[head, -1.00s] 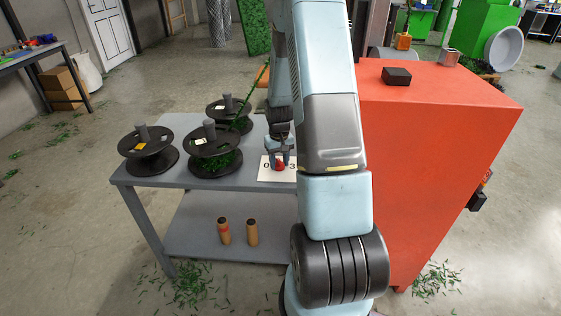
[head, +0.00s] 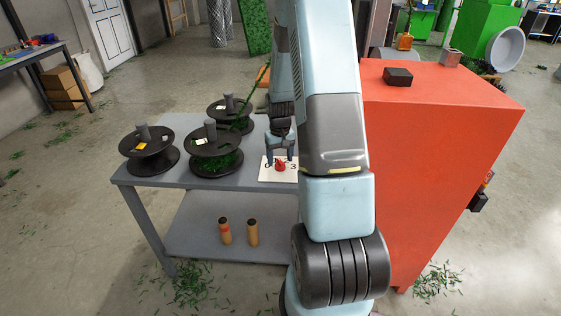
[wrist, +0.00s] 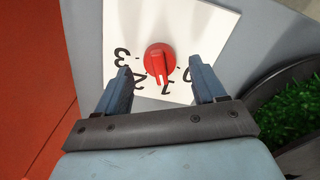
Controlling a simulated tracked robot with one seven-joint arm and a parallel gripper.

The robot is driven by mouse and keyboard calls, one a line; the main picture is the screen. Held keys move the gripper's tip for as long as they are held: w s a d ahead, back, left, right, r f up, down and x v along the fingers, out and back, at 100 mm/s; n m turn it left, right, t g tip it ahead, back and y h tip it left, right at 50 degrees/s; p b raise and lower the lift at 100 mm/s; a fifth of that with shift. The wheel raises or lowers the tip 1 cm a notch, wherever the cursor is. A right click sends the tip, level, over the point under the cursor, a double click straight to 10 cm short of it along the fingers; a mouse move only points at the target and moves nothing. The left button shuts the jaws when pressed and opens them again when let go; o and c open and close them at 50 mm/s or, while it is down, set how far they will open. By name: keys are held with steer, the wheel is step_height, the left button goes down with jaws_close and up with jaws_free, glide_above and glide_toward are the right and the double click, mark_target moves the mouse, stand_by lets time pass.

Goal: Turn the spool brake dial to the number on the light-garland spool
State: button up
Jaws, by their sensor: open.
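The red dial (head: 280,167) sits on a white number plate (head: 267,176) at the table's right. In the wrist view the dial (wrist: 160,60) has a white pointer line aimed roughly at 1; the plate shows 0, 1, 2 and 3. My gripper (head: 280,156) is open above the dial, one finger to each side of it, holding nothing. The front spool (head: 208,145) carries green garland and a small white label, too small to read. A left spool (head: 148,147) has a yellow label. A back spool (head: 224,106) has a white label.
The grey table (head: 190,178) has two brown cylinders (head: 239,232) on its lower shelf. An orange cabinet (head: 430,130) stands close on the right, with a black block (head: 397,76) on top. A green strand rises behind the spools.

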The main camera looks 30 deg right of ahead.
step_height(320, 180, up, 12)
stand_by(0.4)
stand_by(0.4)
step_height(320, 180, up, 11)
steer(key=t, duration=0.2)
glide_above(280, 161)
steer(key=s+a, duration=0.4)
steer(key=a, duration=0.2)
steer(key=s+a+r+t, duration=0.1)
steer(key=s+a+r, duration=0.3)
steer(key=s, duration=0.3)
steer(key=s+a+r+n+t, duration=0.1)
steer(key=s+a+r, duration=0.3)
steer(key=s, duration=0.3)
steer(key=s+a+r+t, duration=0.1)
steer(key=s+a+r, duration=0.3)
steer(key=s, duration=0.3)
steer(key=shift+s+r+n+t, duration=0.25)
steer(key=shift+r+n+t, duration=0.05)
steer(key=shift+r+n, duration=0.1)
